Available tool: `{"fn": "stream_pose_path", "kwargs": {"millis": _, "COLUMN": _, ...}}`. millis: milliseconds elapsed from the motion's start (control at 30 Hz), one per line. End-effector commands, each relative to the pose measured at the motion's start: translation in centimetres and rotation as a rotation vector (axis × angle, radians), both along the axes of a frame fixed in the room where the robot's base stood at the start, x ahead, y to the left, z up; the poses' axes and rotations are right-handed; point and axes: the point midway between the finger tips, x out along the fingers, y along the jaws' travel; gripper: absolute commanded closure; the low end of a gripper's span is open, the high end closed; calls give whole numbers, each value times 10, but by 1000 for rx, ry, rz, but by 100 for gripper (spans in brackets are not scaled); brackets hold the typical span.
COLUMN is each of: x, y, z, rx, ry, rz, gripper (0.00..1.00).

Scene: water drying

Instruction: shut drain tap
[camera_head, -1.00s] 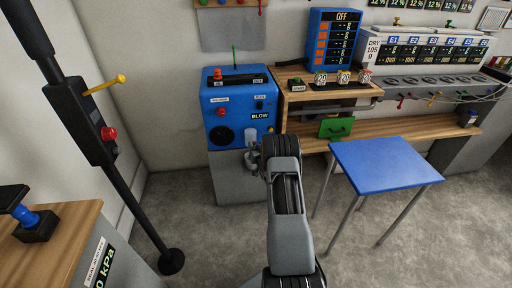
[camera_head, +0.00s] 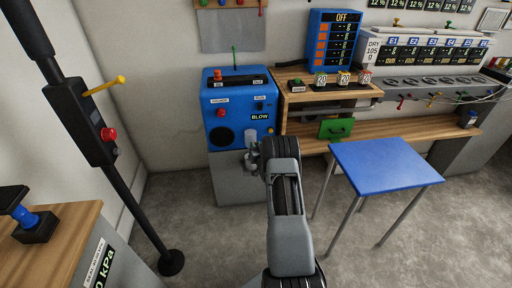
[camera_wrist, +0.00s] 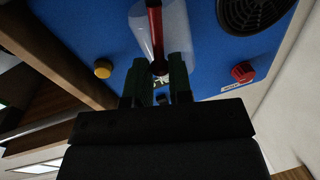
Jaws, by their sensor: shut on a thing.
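The blue machine (camera_head: 240,110) with the BLOW label stands against the wall, and my gripper (camera_head: 250,158) is at its lower front. In the wrist view, my gripper (camera_wrist: 160,90) has its two fingers close together at the end of a clear tube (camera_wrist: 175,30) with a red rod (camera_wrist: 155,35) inside. The fingers are shut on a small part there, which appears to be the drain tap. The fingers hide most of it, so how far it is turned cannot be told. A yellow knob (camera_wrist: 103,68) and a red knob (camera_wrist: 243,72) sit apart on either side.
A blue-topped table (camera_head: 385,165) stands right of my arm. A wooden bench (camera_head: 410,143) with a green piece (camera_head: 336,128) runs along the wall. A black post (camera_head: 125,195) with a yellow lever (camera_head: 104,86) stands at left. Grey floor is open between them.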

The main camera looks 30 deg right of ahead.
Motion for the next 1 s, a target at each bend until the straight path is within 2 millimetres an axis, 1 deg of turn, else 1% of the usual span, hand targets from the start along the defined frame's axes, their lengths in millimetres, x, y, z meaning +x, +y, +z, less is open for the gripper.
{"fn": "stream_pose_path", "kwargs": {"millis": 167, "x": -1, "y": -2, "z": -2, "rx": 25, "ry": -12, "rz": -1, "gripper": 100}}
{"fn": "stream_pose_path", "kwargs": {"millis": 367, "x": -3, "y": -7, "z": -6, "rx": 120, "ry": -61, "rz": -1, "gripper": 100}}
{"fn": "stream_pose_path", "kwargs": {"millis": 1000, "x": -13, "y": -29, "z": -29, "rx": 657, "ry": -319, "rz": 0, "gripper": 100}}
